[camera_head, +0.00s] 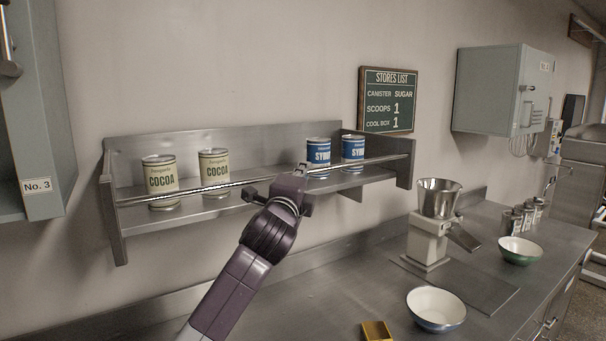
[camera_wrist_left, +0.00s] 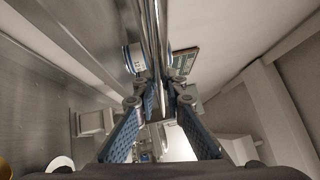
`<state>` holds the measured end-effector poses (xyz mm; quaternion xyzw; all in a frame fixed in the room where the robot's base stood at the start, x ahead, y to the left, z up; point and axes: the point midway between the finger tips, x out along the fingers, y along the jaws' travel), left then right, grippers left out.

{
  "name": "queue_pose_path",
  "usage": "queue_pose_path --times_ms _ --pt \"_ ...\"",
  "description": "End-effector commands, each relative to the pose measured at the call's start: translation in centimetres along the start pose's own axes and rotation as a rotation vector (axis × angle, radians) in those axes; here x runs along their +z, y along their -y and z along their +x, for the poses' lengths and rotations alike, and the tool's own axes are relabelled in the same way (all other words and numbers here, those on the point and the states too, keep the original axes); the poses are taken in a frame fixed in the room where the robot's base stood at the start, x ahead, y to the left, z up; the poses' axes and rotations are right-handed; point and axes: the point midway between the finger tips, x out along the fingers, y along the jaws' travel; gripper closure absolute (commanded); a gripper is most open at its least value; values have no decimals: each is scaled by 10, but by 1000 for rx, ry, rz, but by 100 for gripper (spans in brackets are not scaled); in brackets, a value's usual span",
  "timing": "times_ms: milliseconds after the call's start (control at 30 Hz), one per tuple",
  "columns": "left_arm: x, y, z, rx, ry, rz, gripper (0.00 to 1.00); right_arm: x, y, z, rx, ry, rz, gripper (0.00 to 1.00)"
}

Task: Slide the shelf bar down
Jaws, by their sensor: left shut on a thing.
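The shelf bar (camera_head: 232,185) is a thin metal rod across the front of the steel wall shelf (camera_head: 235,141). In the head view it runs in front of the cans, above the shelf floor. My left gripper (camera_head: 298,178) is at the bar, right of its middle. In the left wrist view the bar (camera_wrist_left: 151,30) runs down between the two blue-padded fingers of my left gripper (camera_wrist_left: 164,98), and they are shut on it. The exact contact is partly hidden by the fingers. My right gripper is in neither view.
Two cocoa cans (camera_head: 160,177) and two blue syrup cans (camera_head: 318,153) stand on the shelf behind the bar. Below are a steel counter (camera_head: 330,292), a scale-like machine with a metal bowl (camera_head: 439,199), a white bowl (camera_head: 436,308) and a green bowl (camera_head: 519,250). A grey cabinet (camera_head: 30,100) hangs at left.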

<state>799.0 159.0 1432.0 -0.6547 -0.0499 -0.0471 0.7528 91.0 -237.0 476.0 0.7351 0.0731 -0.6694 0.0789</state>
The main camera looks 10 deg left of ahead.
Motion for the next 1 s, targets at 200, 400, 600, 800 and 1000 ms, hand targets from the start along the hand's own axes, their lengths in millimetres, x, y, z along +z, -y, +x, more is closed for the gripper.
queue_pose_path --times_ms 200,400,600,800,1000 --pt "-4 -30 -4 2 -1 1 100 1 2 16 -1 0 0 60" --pt "-11 -75 -10 2 -1 1 100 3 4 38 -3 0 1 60" --pt "-12 -82 -12 0 -1 0 100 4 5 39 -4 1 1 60" --pt "-12 -82 -12 0 -1 0 88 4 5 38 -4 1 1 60" --pt "-12 -81 -12 0 -1 0 72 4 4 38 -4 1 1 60"
